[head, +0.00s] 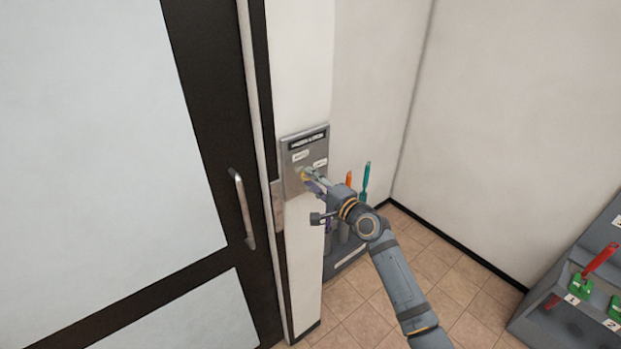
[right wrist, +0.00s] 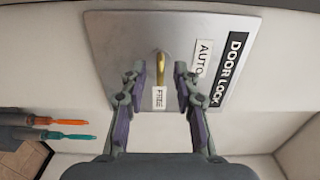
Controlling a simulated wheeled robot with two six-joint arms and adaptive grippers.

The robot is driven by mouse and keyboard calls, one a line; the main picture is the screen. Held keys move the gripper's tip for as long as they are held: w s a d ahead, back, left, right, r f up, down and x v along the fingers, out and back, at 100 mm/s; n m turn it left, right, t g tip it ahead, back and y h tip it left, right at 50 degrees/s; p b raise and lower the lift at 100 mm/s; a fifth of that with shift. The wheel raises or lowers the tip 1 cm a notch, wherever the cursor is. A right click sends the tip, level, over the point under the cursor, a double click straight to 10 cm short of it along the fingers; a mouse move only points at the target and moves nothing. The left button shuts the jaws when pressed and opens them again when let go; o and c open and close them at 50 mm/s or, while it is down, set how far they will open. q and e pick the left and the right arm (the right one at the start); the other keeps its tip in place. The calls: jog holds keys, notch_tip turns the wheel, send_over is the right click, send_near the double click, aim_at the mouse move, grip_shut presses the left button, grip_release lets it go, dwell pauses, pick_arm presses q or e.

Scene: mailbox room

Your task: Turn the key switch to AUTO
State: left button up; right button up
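The key switch plate (head: 291,184) is a grey metal panel on the white wall post beside the door. It also fills the upper middle of the right wrist view (right wrist: 115,40). A brass key (right wrist: 161,67) stands out from its middle, its lower end towards the FREE label (right wrist: 160,98). The AUTO label (right wrist: 202,57) is to the right of the key, next to the black DOOR LOCK sign (right wrist: 230,69). My right gripper (right wrist: 162,82) is open, with one finger on each side of the key and gaps showing between. My left gripper is in neither view.
A dark-framed glass door with a vertical handle (head: 242,208) is left of the plate. Orange (head: 348,180) and teal (head: 366,180) handled tools stand in a grey holder behind my right gripper. A grey rack with a red-handled item (head: 599,260) is at the far right. Tiled floor between is clear.

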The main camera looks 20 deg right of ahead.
jog(key=shift+w+a, duration=0.3)
jog(key=shift+w, duration=0.2)
jog(key=shift+d, duration=0.1)
jog(key=shift+c, duration=0.6)
grip_shut()
